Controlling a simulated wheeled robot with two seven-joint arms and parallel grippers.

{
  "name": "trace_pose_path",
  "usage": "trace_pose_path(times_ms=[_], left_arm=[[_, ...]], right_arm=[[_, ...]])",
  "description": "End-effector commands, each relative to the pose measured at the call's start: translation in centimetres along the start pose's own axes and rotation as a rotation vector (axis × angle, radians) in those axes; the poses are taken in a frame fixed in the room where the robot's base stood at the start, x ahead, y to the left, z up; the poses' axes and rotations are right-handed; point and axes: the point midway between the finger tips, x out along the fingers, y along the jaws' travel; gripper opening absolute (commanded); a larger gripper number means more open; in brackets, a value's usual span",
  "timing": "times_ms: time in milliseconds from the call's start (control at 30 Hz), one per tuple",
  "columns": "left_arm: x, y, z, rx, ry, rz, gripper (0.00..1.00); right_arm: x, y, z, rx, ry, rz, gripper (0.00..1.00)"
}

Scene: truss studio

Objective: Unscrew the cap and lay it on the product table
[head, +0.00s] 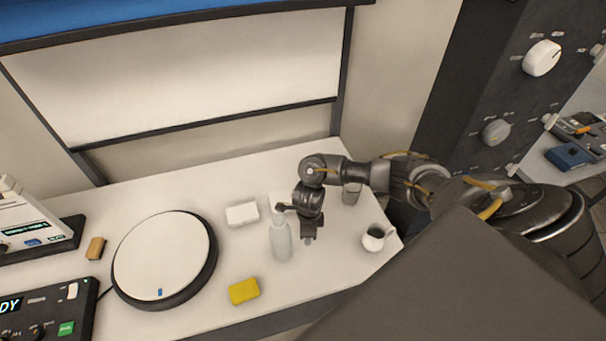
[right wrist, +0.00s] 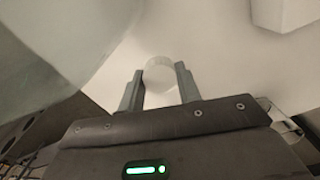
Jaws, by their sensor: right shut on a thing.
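A pale, whitish bottle (head: 281,242) stands upright on the white product table (head: 190,318), right of its middle. My right gripper (head: 284,208) is at the height of the bottle's top in the head view. In the right wrist view its two fingers are closed on a small round white cap (right wrist: 159,72). The hand partly hides the area around the bottle's neck, so I cannot tell whether the cap still sits on the bottle. My left gripper is in neither view.
A round white plate with a dark rim (head: 160,258) fills the table's left. A white block (head: 242,214), a yellow sponge (head: 244,291), a grey cup (head: 351,193) and a white mug (head: 374,238) stand around the bottle. Bare table lies between sponge and mug.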

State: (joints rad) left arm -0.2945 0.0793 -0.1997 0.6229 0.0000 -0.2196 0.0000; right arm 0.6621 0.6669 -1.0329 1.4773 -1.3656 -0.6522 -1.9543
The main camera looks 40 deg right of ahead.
Motion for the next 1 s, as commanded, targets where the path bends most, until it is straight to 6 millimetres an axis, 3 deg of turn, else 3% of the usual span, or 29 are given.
trace_pose_path(times_ms=[200,467,667,900,933,1000], left_arm=[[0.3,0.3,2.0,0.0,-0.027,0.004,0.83],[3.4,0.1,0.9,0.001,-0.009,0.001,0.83],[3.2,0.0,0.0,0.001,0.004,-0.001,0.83],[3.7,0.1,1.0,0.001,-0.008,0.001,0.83],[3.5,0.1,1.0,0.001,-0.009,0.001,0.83],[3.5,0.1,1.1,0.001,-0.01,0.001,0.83]], right_arm=[[0.5,-0.1,-0.5,0.011,0.001,0.0,0.07],[4.2,-0.2,0.0,0.006,0.001,0.0,0.07],[4.0,-0.3,-0.1,0.008,0.0,-0.001,0.07],[4.5,-0.3,-0.1,0.005,0.0,-0.001,0.07],[4.3,-0.3,-0.1,0.005,0.0,-0.001,0.38],[4.3,-0.3,0.0,0.005,0.0,0.0,0.47]])
